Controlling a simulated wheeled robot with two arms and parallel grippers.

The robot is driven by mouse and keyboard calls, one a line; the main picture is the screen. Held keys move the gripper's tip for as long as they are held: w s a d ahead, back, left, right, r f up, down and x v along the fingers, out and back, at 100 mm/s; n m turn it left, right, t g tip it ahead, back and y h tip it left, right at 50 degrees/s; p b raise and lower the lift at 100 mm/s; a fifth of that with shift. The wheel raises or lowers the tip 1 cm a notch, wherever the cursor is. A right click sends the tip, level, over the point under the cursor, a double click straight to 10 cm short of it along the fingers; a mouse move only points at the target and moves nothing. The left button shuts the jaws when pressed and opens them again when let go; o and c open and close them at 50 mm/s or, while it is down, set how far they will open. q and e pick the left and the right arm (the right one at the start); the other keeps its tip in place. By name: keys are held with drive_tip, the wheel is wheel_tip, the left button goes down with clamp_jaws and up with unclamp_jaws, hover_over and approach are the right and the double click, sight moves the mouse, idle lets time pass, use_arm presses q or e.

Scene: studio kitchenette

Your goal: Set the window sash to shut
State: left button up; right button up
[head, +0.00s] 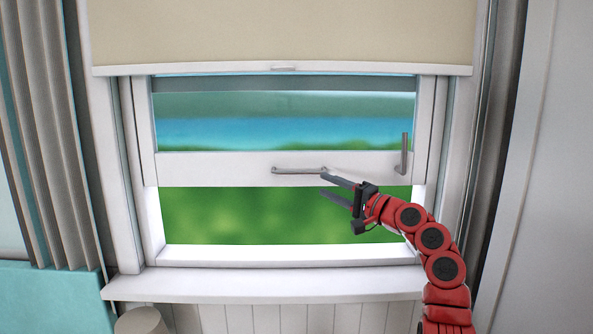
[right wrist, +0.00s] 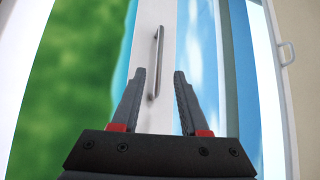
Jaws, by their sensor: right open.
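The window sash (head: 220,168) is a white frame with glass, raised so that an open gap shows green between its bottom rail and the sill. A grey bar handle (head: 300,170) lies level on the bottom rail. My right gripper (head: 324,186) is open, just right of and slightly below the handle in the head view. In the right wrist view, the handle (right wrist: 156,62) shows ahead, between and beyond the open fingertips (right wrist: 160,76), with nothing held. I cannot tell whether a finger touches it. My left gripper is not in view.
A beige blind (head: 280,30) hangs over the upper window. An upright grey handle (head: 404,154) is at the sash's right side. The white sill (head: 260,284) below is clear. Grey curtains (head: 45,140) hang at the left.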

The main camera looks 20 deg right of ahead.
sight(298, 173)
drive_tip(key=p+x, duration=0.2)
drive_tip(key=x, duration=0.9)
drive_tip(key=shift+w, duration=0.1)
drive_tip(key=shift+d, duration=0.1)
clamp_jaws()
idle(1.1)
